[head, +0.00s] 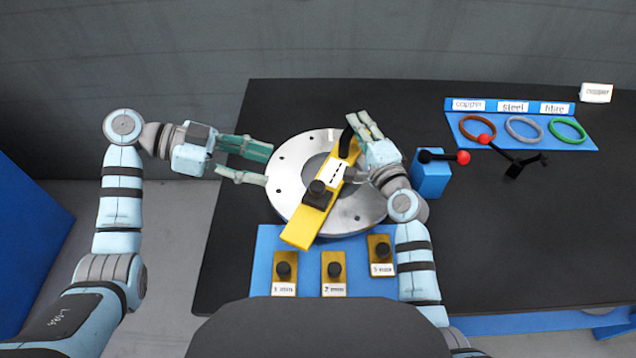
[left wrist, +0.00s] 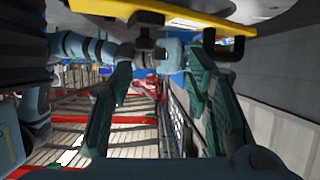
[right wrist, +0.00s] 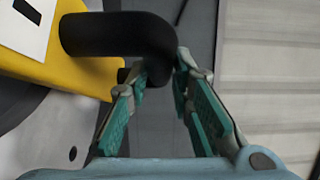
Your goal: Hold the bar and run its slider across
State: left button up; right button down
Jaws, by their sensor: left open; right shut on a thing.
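The yellow bar (head: 300,225) lies slanted over the round steel flange (head: 368,208). A black slider with a round knob (head: 318,188) sits around the bar's middle. A black bent handle (head: 345,142) is at the bar's far end. My right gripper (head: 361,127) is shut on that handle; the right wrist view shows the handle (right wrist: 115,35) between its fingertips (right wrist: 160,70). My left gripper (head: 270,164) is open and empty at the flange's left edge. In the left wrist view, the bar (left wrist: 215,18) and slider (left wrist: 147,22) show above its open fingers (left wrist: 165,65).
A blue board (head: 262,255) in front holds several knobbed gauge blocks with mm labels. A blue tray (head: 590,143) holds three rings.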

aim_at(313, 184)
pick_arm(q)
jog(key=shift+m+g, duration=0.4)
jog(key=shift+m, duration=0.3)
jog(key=x, duration=0.4)
jog(key=s+x, duration=0.1)
jog(key=x, duration=0.3)
jog(key=r+x, duration=0.1)
jog(key=x, duration=0.3)
jog(key=shift+s+d+f, duration=0.1)
jog(key=shift+s+d, duration=0.15)
jog(key=shift+d, duration=0.05)
jog(key=shift+a, duration=0.1)
jog(key=shift+c, duration=0.2)
grip_shut()
